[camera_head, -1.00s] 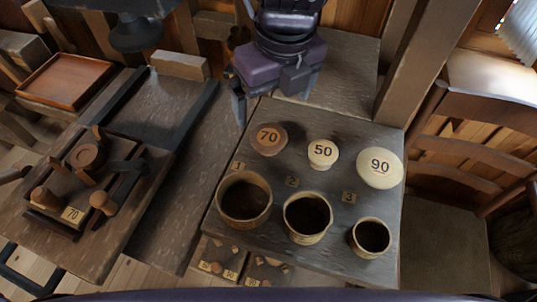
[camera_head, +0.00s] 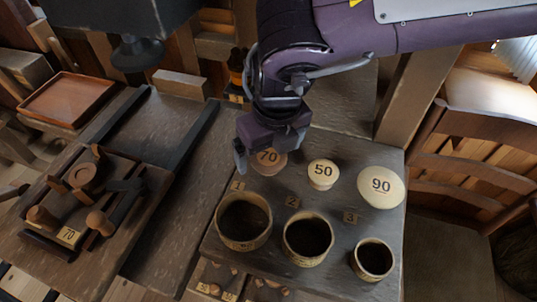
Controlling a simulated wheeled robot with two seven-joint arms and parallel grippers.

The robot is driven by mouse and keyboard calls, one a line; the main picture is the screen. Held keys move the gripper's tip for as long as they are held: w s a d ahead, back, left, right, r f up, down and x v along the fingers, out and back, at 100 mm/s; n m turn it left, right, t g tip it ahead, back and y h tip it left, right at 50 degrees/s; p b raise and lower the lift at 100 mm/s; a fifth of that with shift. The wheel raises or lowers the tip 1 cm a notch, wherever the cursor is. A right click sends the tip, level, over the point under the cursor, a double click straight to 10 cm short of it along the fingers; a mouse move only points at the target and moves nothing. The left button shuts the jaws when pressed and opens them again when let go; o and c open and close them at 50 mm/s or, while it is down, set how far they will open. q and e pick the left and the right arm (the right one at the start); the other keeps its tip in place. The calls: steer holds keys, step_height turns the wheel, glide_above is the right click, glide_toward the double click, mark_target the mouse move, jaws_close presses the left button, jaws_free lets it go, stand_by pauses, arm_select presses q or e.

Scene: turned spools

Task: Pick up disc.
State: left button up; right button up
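A brown disc marked 70 (camera_head: 268,166) sits on the dark board, left of a cream piece marked 50 (camera_head: 322,174) and a larger cream disc marked 90 (camera_head: 381,187). My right gripper (camera_head: 268,150) is directly over the 70 disc and hides its upper part. Its fingers are spread, with one finger at the disc's left; the other is mostly hidden against the gripper body. Whether the fingers touch the disc cannot be told. My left gripper is not in view.
Three round cups, numbered 1 (camera_head: 243,221), 2 (camera_head: 308,238) and 3 (camera_head: 372,259), stand in front of the discs. A wooden fixture tagged 70 (camera_head: 68,235) is at the left. A reddish tray (camera_head: 68,99) lies behind it. A chair (camera_head: 470,165) stands at the right.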

steer(key=c, duration=1)
